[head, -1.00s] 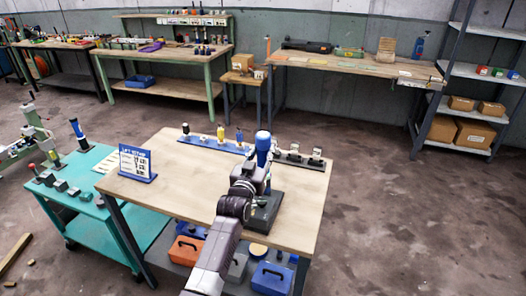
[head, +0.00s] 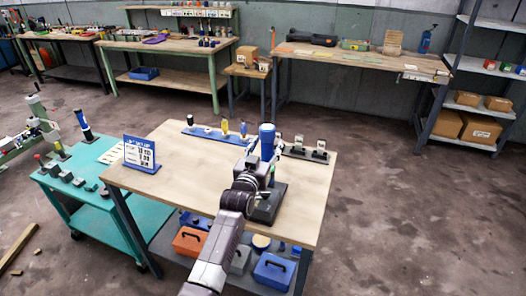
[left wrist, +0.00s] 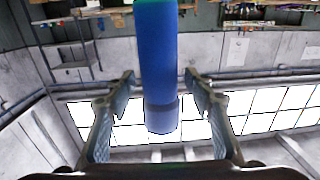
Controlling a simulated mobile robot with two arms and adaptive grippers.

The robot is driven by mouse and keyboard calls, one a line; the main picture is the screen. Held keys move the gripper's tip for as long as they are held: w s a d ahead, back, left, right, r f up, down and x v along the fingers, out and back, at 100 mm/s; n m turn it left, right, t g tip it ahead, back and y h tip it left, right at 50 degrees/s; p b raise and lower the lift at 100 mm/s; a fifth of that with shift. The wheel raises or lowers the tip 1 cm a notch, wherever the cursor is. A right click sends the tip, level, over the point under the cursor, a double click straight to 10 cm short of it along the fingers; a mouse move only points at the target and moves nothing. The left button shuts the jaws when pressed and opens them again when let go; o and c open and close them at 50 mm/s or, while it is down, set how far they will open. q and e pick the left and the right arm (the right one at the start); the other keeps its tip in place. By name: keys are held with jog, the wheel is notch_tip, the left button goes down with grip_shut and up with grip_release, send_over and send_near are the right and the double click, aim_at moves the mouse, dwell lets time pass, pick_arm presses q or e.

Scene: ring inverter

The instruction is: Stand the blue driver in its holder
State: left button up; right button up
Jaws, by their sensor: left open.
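The blue driver (head: 267,138) stands upright near the right end of the blue rail at the back of the wooden table. In the left wrist view its thick blue handle (left wrist: 158,60) lies between my two fingers, with gaps on both sides. My left gripper (head: 272,160) is open around the driver; it also shows in the left wrist view (left wrist: 161,95). The driver's lower end and the spot it stands in are hidden behind my gripper and wrist. The blue rail (head: 205,134) holds other upright tools, including a yellow one. My right gripper is not in view.
A dark block (head: 268,210) sits on the table beside my wrist. Small dark stands (head: 305,152) are right of the driver. A blue sign (head: 140,153) stands at the left. The table's middle left is bare. A teal cart (head: 75,205) adjoins the table.

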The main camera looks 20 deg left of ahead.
pick_arm(q)
jog(key=s, duration=1.2)
jog(key=s+d+f+m+g+h, duration=0.15)
jog(key=s+f+g, duration=0.45)
jog(key=s+f, duration=0.7)
jog(key=s+f+g, duration=0.4)
jog(key=s, duration=0.9)
jog(key=s+f+g, duration=0.3)
jog(key=s+g, duration=0.2)
jog(key=s, duration=0.7)
notch_tip(320, 180, down, 26)
jog(key=s+b, duration=0.2)
jog(key=s+a+f+m+g+y, duration=0.1)
jog(key=s+a+f+g, duration=0.1)
jog(key=s+f, duration=1.5)
jog(key=shift+a+f+b, duration=0.15)
jog(key=shift+f+b, duration=0.3)
jog(key=shift+f, duration=0.45)
